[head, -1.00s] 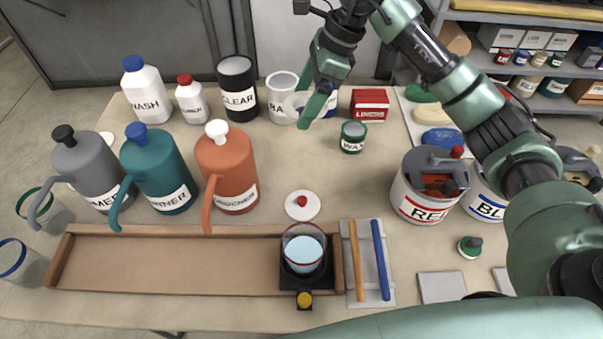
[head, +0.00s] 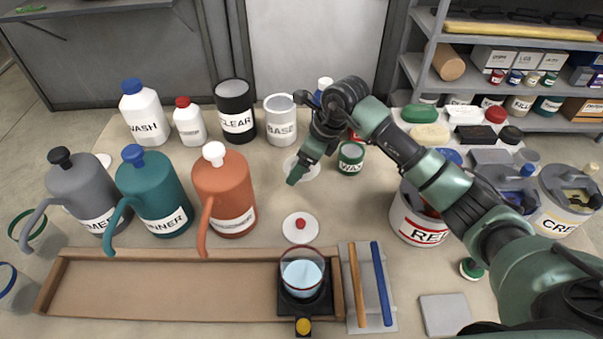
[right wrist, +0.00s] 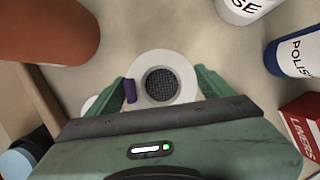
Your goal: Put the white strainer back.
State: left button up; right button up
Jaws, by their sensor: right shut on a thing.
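The white strainer (head: 311,171) is a round white ring with a dark mesh centre. My right gripper (head: 298,175) is shut on it. In the right wrist view the strainer (right wrist: 161,84) sits between the two green fingers, with a small purple piece at the left finger. In the head view the gripper partly hides the strainer, which is behind the red-knobbed white lid (head: 300,228) and left of the green WAX tin (head: 351,158). Its height over the table is hard to tell. My left gripper is not in view.
The orange jug (head: 223,190) stands to the left. The BASE can (head: 281,120) and CLEAR can (head: 236,108) stand behind. In front are a wooden tray (head: 165,290) and a clear cup with pale blue contents (head: 302,273). The RED bucket (head: 418,217) stands right, under my arm.

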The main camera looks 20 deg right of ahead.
aim_at(302, 185)
jog(key=shift+f, duration=2.4)
jog(key=shift+f, duration=0.15)
jog(key=o, duration=1.4)
jog(key=shift+c, duration=0.2)
jog(key=shift+r, duration=0.25)
jog(key=v, duration=1.1)
jog(key=shift+s+d+r, duration=0.15)
jog(key=shift+s+r, duration=0.05)
jog(key=shift+r, duration=0.15)
